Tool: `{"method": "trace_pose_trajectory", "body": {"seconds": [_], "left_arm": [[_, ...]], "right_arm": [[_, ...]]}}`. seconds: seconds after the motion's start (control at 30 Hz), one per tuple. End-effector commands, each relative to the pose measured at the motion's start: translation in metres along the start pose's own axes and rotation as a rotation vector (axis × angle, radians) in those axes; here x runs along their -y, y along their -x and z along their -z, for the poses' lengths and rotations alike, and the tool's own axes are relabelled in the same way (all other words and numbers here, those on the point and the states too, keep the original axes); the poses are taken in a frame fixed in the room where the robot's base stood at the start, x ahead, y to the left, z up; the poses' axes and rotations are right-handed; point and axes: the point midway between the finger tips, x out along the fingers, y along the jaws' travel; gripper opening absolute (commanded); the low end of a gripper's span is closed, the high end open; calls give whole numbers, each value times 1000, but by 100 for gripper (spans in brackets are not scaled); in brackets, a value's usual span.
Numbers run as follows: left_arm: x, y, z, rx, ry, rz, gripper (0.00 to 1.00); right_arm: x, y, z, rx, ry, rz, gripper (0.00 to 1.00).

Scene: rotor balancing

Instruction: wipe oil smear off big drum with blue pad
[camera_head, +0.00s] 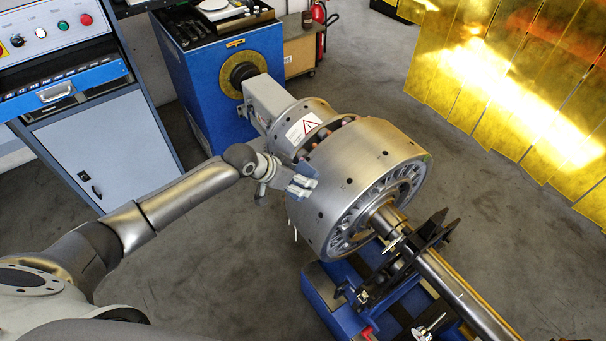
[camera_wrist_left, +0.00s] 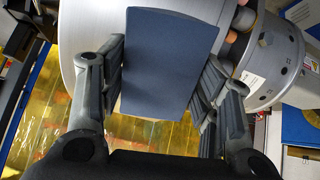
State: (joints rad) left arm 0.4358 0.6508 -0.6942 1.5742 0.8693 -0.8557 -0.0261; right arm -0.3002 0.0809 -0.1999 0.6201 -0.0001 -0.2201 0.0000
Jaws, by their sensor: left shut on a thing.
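The big drum (camera_head: 372,162) is a wide grey metal cylinder on a shaft in the middle of the head view. In the left wrist view its curved side (camera_wrist_left: 92,28) shows behind the pad. My left gripper (camera_head: 296,182) is at the left flank of the drum. In the left wrist view its fingers (camera_wrist_left: 161,80) are shut on the flat dark blue pad (camera_wrist_left: 168,58). The pad is close to the drum face, but I cannot tell whether it touches. I cannot make out an oil smear; the surface behind the pad is hidden. My right gripper is not in view.
A smaller drum section (camera_head: 293,122) with a warning label joins a blue drive housing (camera_head: 207,82). A shaft (camera_head: 455,287) and dark supports on a blue base (camera_head: 321,290) are at lower right. A control cabinet (camera_head: 112,150) stands left. Yellow curtains (camera_head: 500,75) hang right, with bare floor before them.

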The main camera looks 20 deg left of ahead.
Motion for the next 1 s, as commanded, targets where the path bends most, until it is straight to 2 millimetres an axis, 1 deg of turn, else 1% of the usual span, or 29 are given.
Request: {"method": "trace_pose_trajectory", "body": {"seconds": [0.03,0.1,0.47,0.57,0.83,0.9,1.0], "left_arm": [[0,8,2,2,0,1,38],[0,12,2,1,0,1,38],[0,14,0,0,-1,0,38],[0,16,0,0,-1,0,38],[0,40,2,2,-1,1,38],[0,44,1,2,-1,0,38],[0,45,0,1,-1,0,38]], "right_arm": [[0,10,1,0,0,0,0],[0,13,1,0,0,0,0],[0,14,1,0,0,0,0],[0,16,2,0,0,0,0],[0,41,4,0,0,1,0],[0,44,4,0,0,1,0],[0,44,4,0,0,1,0]]}}
